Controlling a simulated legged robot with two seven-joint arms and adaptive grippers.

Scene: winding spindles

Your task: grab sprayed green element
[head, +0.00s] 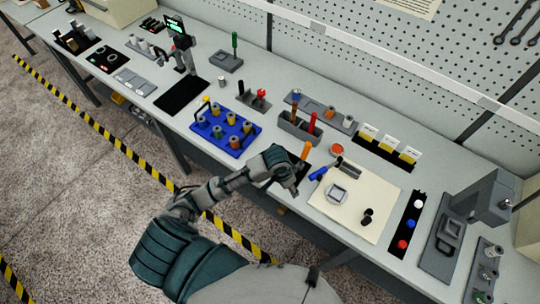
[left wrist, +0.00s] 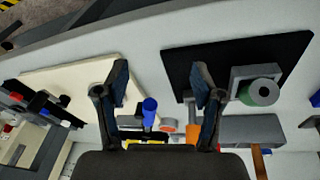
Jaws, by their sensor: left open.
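In the head view my left gripper (head: 289,187) is over the table's front part, beside the cream board. My right gripper is not in view.
The cream board (head: 375,215) with a blue cylinder (head: 318,173) at its edge lies right of the gripper. A blue rack (head: 225,130) of spindles stands left. A grey bin (head: 300,128) with tools is behind, and an orange handle (head: 305,150) stands close by.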

